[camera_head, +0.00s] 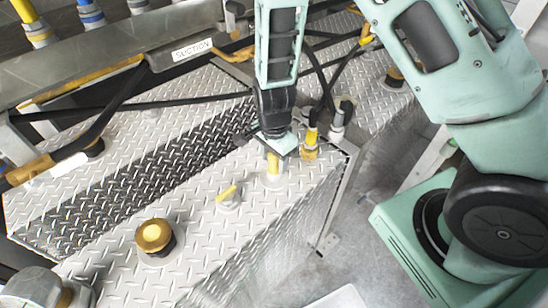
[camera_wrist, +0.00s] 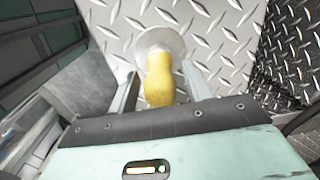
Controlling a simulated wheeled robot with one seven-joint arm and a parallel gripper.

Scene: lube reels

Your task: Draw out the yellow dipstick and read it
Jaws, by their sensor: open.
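The yellow dipstick (camera_head: 273,164) stands upright in a pale round collar on top of the tread-plate tank (camera_head: 200,215). In the wrist view its rounded yellow handle (camera_wrist: 159,82) shows with the white collar (camera_wrist: 160,42) behind it. My gripper (camera_head: 275,151) is over the handle from above. In the wrist view my gripper (camera_wrist: 161,76) is open, with one finger on each side of the handle and a visible gap on both sides. The dipstick's shaft and any markings are hidden inside the tank.
Black hoses (camera_head: 130,107) and a pipe labelled SUCTION (camera_head: 193,50) run behind. Open floor (camera_head: 345,245) lies to the right.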

